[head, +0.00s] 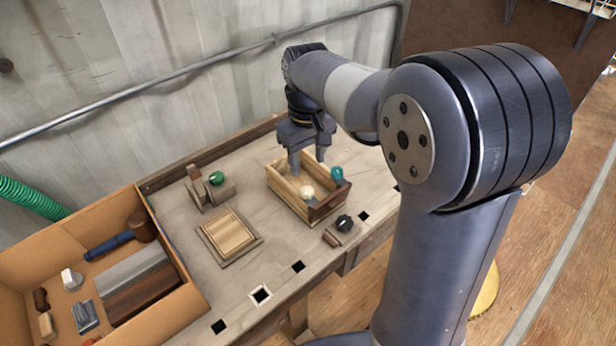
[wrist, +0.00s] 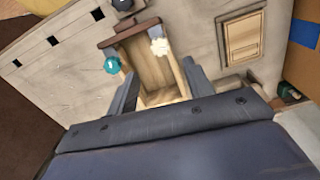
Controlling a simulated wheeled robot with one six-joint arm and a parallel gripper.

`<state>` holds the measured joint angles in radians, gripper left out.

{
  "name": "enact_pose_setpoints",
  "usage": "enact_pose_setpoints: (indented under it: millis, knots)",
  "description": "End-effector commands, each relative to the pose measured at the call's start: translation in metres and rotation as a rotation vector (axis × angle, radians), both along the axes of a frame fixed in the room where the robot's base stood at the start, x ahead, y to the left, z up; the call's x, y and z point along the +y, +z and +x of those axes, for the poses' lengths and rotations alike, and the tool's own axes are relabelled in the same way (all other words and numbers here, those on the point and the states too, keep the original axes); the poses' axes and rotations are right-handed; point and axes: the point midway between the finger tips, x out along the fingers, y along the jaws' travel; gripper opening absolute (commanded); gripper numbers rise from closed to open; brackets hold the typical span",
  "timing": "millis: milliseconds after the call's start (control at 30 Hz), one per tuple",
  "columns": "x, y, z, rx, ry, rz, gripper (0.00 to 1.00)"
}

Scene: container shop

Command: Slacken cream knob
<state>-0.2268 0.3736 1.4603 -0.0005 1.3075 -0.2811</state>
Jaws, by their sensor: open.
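The cream knob (head: 307,192) sits at the near end of a wooden box-like frame (head: 284,197) on the workbench. It also shows in the wrist view (wrist: 160,46) at the frame's upper right corner. A teal knob (head: 337,174) is at the frame's other near corner, and in the wrist view (wrist: 112,65) it lies left of the cream one. My gripper (head: 307,163) is over the frame, open and empty. In the wrist view my two fingers (wrist: 160,88) are spread apart, with the cream knob beyond them, apart from both.
A green knob (head: 216,178) on a wooden clamp stands left of the frame. A black knob (head: 344,223) is on the bench's near side. A wooden panel (head: 229,234) lies on the bench. A cardboard box (head: 187,313) of tools is at left.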

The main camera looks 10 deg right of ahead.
Motion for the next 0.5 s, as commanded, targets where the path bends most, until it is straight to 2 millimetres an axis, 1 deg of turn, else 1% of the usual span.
enact_pose_setpoints:
  millis: [33, 300, 500]
  knots:
    - [0.000, -0.011, -0.001, 0.006, -0.001, -0.001, 0.49]
    - [-0.001, -0.062, -0.001, 0.004, -0.002, 0.000, 0.49]
    - [-0.001, -0.084, -0.001, 0.003, -0.002, -0.001, 0.49]
